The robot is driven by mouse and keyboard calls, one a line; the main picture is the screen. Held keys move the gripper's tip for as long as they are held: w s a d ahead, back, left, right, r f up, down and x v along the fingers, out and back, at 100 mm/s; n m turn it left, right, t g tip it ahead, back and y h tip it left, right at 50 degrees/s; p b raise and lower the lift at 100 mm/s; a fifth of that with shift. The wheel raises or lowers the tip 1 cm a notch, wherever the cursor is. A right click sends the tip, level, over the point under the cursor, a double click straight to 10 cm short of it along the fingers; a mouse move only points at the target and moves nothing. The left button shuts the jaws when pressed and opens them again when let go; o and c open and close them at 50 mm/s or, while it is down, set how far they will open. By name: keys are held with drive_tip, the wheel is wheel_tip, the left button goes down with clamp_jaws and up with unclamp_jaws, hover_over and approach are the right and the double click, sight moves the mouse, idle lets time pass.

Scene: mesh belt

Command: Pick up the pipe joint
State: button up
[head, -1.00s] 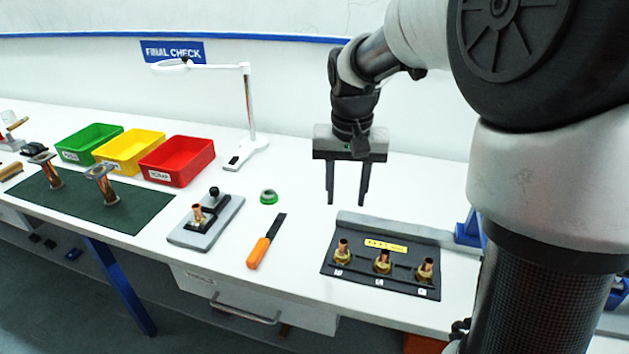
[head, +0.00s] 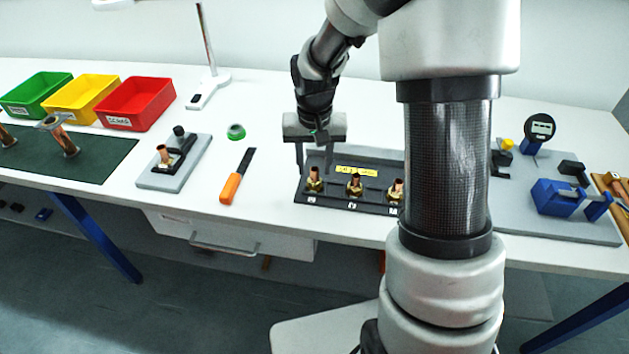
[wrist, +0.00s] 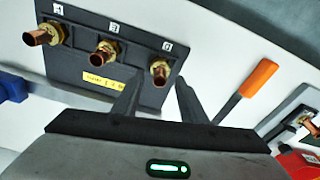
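Three brass-and-copper pipe joints stand upright in a row on a black tray (head: 334,196), which carries a yellow label. They are the left joint (head: 314,182), the middle joint (head: 355,186) and the right joint (head: 396,188), partly behind my arm. My gripper (head: 314,166) is open and empty, just above and behind the left joint. In the wrist view, that same joint (wrist: 159,73) appears between and beyond the spread fingertips (wrist: 156,84). I see no contact. Another copper-topped joint (head: 163,154) stands on a grey fixture to the left.
An orange-handled tool (head: 231,188) and a green ring (head: 236,131) lie left of the tray. A red bin (head: 137,103) stands further left. A blue clamp (head: 557,198) and a dial gauge (head: 540,128) are on the right. White bench (head: 265,195) shows bare between tool and tray.

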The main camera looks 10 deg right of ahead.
sight(315, 179)
wheel_tip(315, 179, down, 2)
drive_tip(key=shift+w+f, duration=0.15)
clamp_jaws()
